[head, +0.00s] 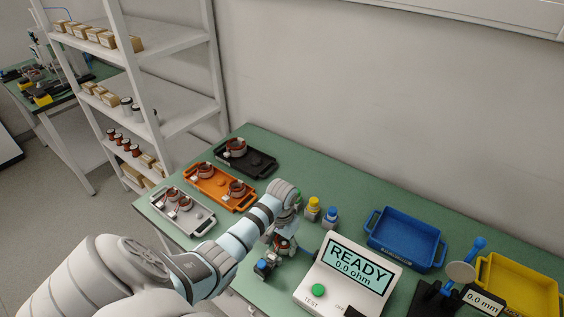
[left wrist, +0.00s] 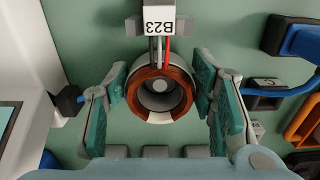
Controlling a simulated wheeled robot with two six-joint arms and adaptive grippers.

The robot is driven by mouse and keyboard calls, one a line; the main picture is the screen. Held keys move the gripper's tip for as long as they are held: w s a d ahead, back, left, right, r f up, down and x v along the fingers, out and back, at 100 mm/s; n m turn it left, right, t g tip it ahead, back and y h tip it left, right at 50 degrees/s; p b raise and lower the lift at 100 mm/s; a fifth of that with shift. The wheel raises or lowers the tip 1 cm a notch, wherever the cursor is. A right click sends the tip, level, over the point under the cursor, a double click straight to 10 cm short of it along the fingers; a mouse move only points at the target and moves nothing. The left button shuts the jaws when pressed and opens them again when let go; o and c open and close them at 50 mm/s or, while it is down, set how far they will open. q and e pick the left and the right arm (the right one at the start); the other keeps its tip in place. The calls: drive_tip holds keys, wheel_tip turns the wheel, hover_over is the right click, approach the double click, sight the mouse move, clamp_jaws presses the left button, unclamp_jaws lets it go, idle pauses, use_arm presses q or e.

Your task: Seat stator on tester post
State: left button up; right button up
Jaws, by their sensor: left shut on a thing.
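The stator (left wrist: 160,88) is a grey ring with copper windings, red and white leads and a tag marked B23. My left gripper (left wrist: 160,95) is shut on it, one pad on each side. In the head view the left gripper (head: 283,240) points down beside the tester, and the stator shows only in part between its fingers. The tester (head: 345,277) reads READY, 0.0 ohm, and has a green TEST button. A grey round form shows inside the stator's bore; I cannot tell whether it is the post or how low the ring sits. My right gripper is out of view.
Grey (head: 197,226), orange (head: 241,207) and black (head: 262,170) trays with stators stand at the left. Bottles with yellow and blue caps (head: 312,209) stand behind the gripper. A blue bin (head: 405,240), yellow bin (head: 520,290) and 0.0 mm gauge (head: 484,300) are right.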

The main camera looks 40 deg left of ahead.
use_arm(q)
drive_tip(key=o, duration=1.5)
drive_tip(key=shift+o, duration=0.2)
wheel_tip(320, 180, up, 8)
drive_tip(key=shift+f, duration=0.2)
